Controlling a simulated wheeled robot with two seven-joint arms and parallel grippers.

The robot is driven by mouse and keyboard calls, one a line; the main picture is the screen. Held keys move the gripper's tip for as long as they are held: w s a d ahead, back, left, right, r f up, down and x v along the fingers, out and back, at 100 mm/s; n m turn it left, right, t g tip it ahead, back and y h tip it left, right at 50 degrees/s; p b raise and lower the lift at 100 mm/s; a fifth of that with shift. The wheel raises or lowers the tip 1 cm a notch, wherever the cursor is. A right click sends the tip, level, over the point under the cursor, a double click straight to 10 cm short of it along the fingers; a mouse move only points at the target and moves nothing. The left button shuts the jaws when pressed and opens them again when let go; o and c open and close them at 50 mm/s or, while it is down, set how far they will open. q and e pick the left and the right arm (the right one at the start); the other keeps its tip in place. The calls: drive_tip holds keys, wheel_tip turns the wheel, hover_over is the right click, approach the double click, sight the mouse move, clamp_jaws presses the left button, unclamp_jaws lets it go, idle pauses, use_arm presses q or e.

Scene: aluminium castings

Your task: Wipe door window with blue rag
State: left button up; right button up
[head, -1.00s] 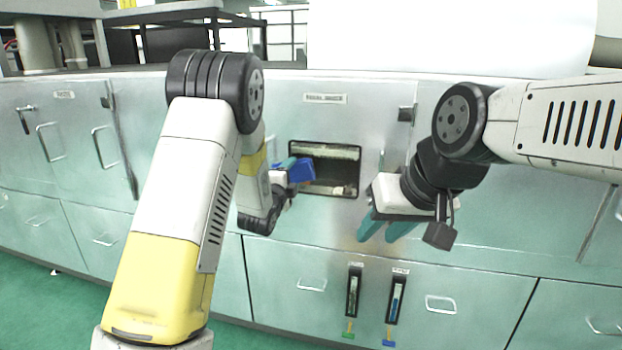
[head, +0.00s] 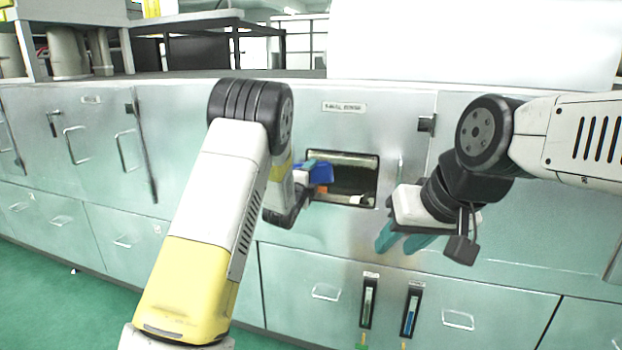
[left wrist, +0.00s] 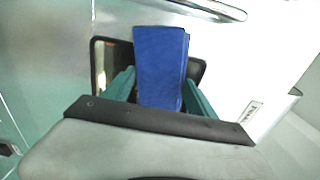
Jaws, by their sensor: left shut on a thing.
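The blue rag (head: 321,174) is held by my left gripper (head: 309,176) in front of the door window (head: 357,185), over its left part. In the left wrist view the folded blue rag (left wrist: 160,68) stands between the two teal fingers, which are shut on it, and covers the middle of the dark window (left wrist: 197,72). I cannot tell whether the rag touches the pane. My right gripper (head: 402,240) hangs to the lower right of the window, apart from it, with its teal fingers spread and nothing visible between them.
The window sits in a metal cabinet door with a label (head: 344,107) above it. A vertical door handle (head: 401,173) is right of the window, near my right gripper. Two gauges (head: 368,301) and drawer handles (head: 325,291) are below. Green floor is clear at lower left.

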use_arm(q)
drive_tip(key=shift+x, duration=0.9)
idle(0.5)
